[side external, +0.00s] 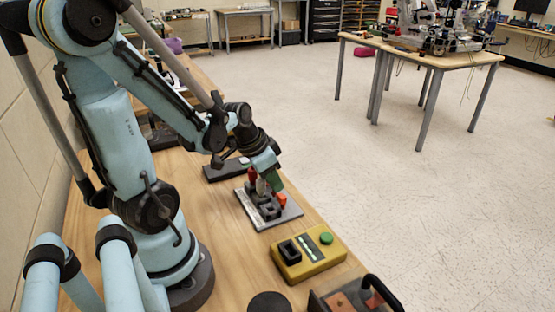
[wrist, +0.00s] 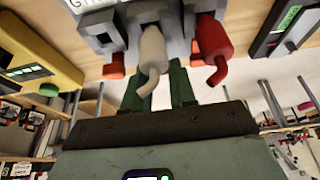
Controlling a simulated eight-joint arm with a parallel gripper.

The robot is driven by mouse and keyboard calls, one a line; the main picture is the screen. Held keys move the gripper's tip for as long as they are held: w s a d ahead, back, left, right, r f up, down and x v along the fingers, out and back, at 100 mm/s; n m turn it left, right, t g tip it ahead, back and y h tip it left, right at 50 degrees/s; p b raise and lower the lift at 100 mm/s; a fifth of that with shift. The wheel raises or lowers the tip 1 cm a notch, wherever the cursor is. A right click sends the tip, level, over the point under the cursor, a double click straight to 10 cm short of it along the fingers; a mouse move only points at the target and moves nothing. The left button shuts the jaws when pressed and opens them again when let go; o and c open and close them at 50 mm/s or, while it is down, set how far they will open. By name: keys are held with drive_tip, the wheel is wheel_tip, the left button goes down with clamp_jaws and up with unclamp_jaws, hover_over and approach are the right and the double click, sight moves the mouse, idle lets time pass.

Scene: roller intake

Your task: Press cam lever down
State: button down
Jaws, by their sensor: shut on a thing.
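The grey mechanism (wrist: 95,32) shows in the wrist view with a cream curved lever (wrist: 152,50) and a red curved lever (wrist: 212,45); I cannot tell by looks which is the cam lever. In the side view the mechanism (side external: 270,210) sits on a grey plate (side external: 288,216), with an orange-red part (side external: 282,200) at its right. My gripper (side external: 274,182) is low over the mechanism. In the wrist view its green fingers (wrist: 158,85) stand either side of the cream lever and seem shut on it. The exact contact is partly hidden behind the lever.
A yellow box (side external: 312,262) with a green button (side external: 326,238) stands nearer the camera. A dark flat box (side external: 222,171) lies beyond the plate. A dark box with a handle (side external: 355,300) is at the front edge. Bare wooden table (side external: 225,225) lies left of the plate.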

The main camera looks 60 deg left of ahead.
drive_tip(key=shift+w, duration=0.15)
drive_tip(key=w+g, duration=0.1)
drive_tip(key=g, duration=0.1)
drive_tip(key=w+g, duration=0.1)
drive_tip(key=g, duration=0.1)
drive_tip(key=shift+f, duration=0.2)
drive_tip(key=shift+w+f+g, duration=0.2)
drive_tip(key=shift+w+g, duration=0.1)
drive_tip(key=shift+g, duration=0.55)
drive_tip(key=shift+w+f+g, duration=0.2)
drive_tip(key=shift+w+g, duration=0.1)
drive_tip(key=shift+g, duration=0.6)
drive_tip(key=shift+w+f+g, duration=0.2)
drive_tip(key=shift+w+g, duration=0.1)
drive_tip(key=shift+g, duration=0.55)
drive_tip(key=c, duration=0.9)
unclamp_jaws()
drive_tip(key=shift+r, duration=0.1)
drive_tip(key=v, duration=1.1)
drive_tip(key=shift+w+r, duration=0.3)
drive_tip(key=shift+r, duration=0.05)
